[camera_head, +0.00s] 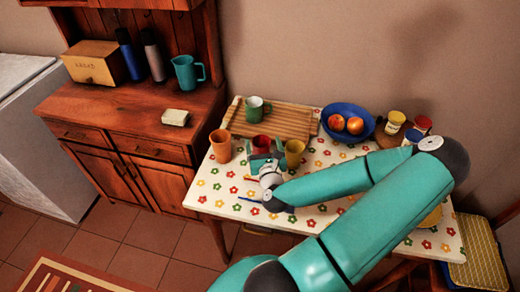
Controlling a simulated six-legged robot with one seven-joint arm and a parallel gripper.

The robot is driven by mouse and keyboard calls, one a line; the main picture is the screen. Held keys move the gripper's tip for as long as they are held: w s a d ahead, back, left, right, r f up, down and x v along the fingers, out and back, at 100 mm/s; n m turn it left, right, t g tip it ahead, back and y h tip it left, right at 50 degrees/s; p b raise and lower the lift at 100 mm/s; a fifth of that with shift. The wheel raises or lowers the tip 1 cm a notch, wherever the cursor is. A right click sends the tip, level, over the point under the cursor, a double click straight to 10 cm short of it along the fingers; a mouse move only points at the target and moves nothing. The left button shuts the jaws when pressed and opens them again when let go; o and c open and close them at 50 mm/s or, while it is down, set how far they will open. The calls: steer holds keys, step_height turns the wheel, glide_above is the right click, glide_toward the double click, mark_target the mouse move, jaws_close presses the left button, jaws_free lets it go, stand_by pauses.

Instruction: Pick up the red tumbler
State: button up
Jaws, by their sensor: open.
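A red tumbler (261,142) stands upright on the flower-patterned table (222,196). An orange tumbler (220,145) stands to its left and a yellow tumbler (294,152) to its right. My gripper (264,158) is open just in front of the red tumbler. The gripper hides the tumbler's lower part. I cannot tell whether the fingers are around the tumbler or touching it.
Behind the tumblers a wooden board (285,123) holds a green mug (254,108). A blue bowl (366,130) with fruit stands at the back, with small tubs (395,120) to its right. A wooden cabinet (150,130) stands left of the table.

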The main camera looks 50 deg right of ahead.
glide_toward(260, 143)
steer(key=shift+w+d+r, duration=0.4)
steer(key=shift+w+d, duration=0.1)
steer(key=shift+w, duration=0.1)
steer(key=shift+w+d+f, duration=0.5)
steer(key=shift+w+d, duration=0.1)
steer(key=shift+d, duration=0.05)
steer(key=shift+x, duration=2.9)
steer(key=c, duration=1.1)
